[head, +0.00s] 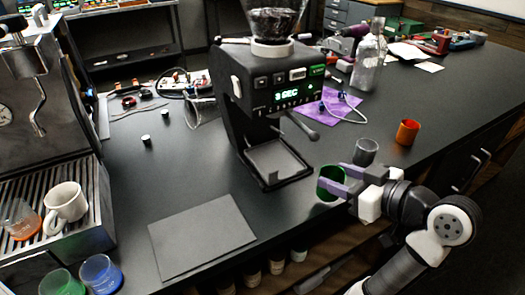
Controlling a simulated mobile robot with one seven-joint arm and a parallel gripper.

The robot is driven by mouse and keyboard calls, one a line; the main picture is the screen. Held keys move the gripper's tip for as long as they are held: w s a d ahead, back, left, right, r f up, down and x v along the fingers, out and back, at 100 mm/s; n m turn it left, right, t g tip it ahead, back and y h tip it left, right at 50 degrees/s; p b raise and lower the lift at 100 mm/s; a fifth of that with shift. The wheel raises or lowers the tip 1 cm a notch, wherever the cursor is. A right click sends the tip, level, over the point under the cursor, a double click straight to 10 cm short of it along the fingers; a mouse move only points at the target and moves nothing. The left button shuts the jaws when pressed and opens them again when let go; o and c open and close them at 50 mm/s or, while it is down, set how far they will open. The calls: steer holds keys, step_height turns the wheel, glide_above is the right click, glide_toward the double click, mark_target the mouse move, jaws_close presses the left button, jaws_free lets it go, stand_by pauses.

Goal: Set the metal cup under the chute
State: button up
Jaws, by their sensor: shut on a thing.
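The black grinder (262,88) stands at the middle of the counter with its display lit. Its chute area is under the front overhang, above an empty grey tray (274,160). A grey metal-looking cup (366,153) stands upright right of the grinder, just behind my gripper. My gripper (331,181) reaches in from the right, and its purple fingers are shut on a green cup (330,172). The fingers hide part of the green cup. I cannot tell whether it touches the counter. The metal cup is apart from the fingertips.
An orange cup (407,132) stands right of the metal cup. A flat grey mat (202,237) lies front left. An espresso machine (42,110) with cups is at left. The counter between machine and grinder is mostly clear.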

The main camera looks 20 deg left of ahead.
steer(key=w+a+p, duration=0.1)
steer(key=w+a, duration=0.1)
steer(key=a, duration=0.2)
steer(key=w+a+p, duration=0.1)
steer(key=w+a, duration=0.1)
steer(key=a, duration=0.2)
steer(key=w+a+p, duration=0.1)
steer(key=w+a, duration=0.1)
steer(key=a, duration=0.3)
steer(key=shift+w+r+p, duration=0.1)
steer(key=shift+w+p, duration=0.1)
steer(key=shift+p, duration=0.15)
steer(key=a, duration=0.1)
steer(key=w+a+p, duration=0.1)
steer(key=a, duration=0.2)
steer(key=shift+w+r, duration=0.1)
steer(key=shift+w, duration=0.25)
steer(key=shift+d+f+p, duration=0.25)
steer(key=shift+f+p, duration=0.1)
steer(key=shift+f, duration=0.55)
steer(key=shift+f, duration=0.15)
steer(key=o, duration=1.1)
